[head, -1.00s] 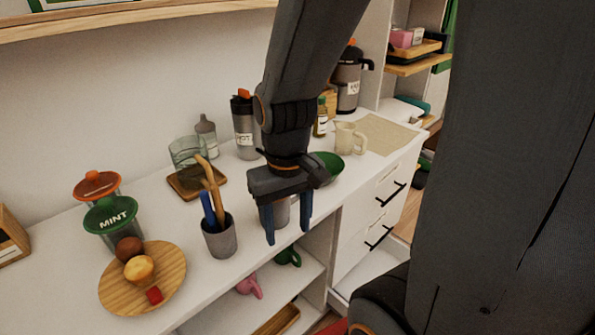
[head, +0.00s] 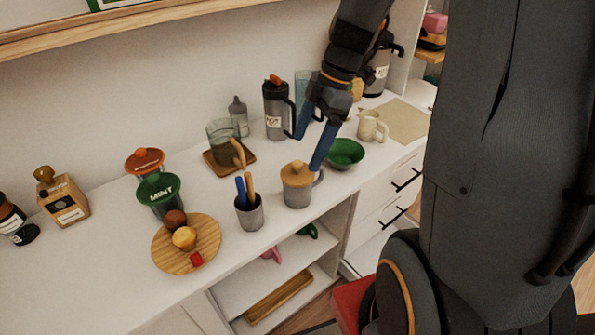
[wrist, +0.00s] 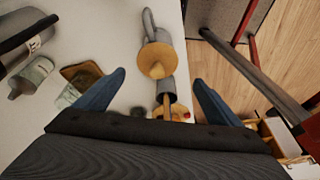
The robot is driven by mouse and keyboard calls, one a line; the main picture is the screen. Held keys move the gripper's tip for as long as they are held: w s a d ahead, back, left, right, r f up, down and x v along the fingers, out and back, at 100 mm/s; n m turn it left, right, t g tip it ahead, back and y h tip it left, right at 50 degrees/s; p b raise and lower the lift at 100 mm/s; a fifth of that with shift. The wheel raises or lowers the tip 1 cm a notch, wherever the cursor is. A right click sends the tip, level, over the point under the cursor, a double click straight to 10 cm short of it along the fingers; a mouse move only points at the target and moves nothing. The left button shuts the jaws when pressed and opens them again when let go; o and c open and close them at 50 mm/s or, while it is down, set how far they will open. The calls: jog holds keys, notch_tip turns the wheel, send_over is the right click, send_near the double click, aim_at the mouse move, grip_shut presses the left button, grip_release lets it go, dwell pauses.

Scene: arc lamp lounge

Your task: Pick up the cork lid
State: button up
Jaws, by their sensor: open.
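The cork lid (head: 297,172) is a round tan disc with a knob, sitting on top of a grey mug (head: 297,194) near the counter's front edge. In the wrist view the cork lid (wrist: 157,62) shows ahead between my fingers, with the mug's grey handle (wrist: 149,24) beyond it. My gripper (head: 309,152) is open and empty. In the head view its blue fingers are above and to the right of the lid, one fingertip close to the lid's right side. In the wrist view the two fingers (wrist: 160,88) are spread wide apart.
A grey cup with utensils (head: 249,211) stands just left of the mug. A green bowl (head: 345,153) is to the right, and a dark flask (head: 277,110) is behind. A round wooden board (head: 161,247) with food lies at left. The counter's front edge is close.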

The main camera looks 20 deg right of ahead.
aim_at(300, 162)
jog(key=shift+w+r+n, duration=0.15)
jog(key=shift+w+n, duration=0.2)
jog(key=shift+n, duration=0.35)
jog(key=shift+f+y, duration=0.2)
jog(key=shift+y, duration=0.1)
jog(key=shift+p+x, duration=1.45)
jog(key=shift+x, duration=2.2)
jog(key=shift+s+d+f, duration=0.1)
jog(key=shift+s+d, duration=0.05)
jog(key=shift+d, duration=0.05)
jog(key=c, duration=1.1)
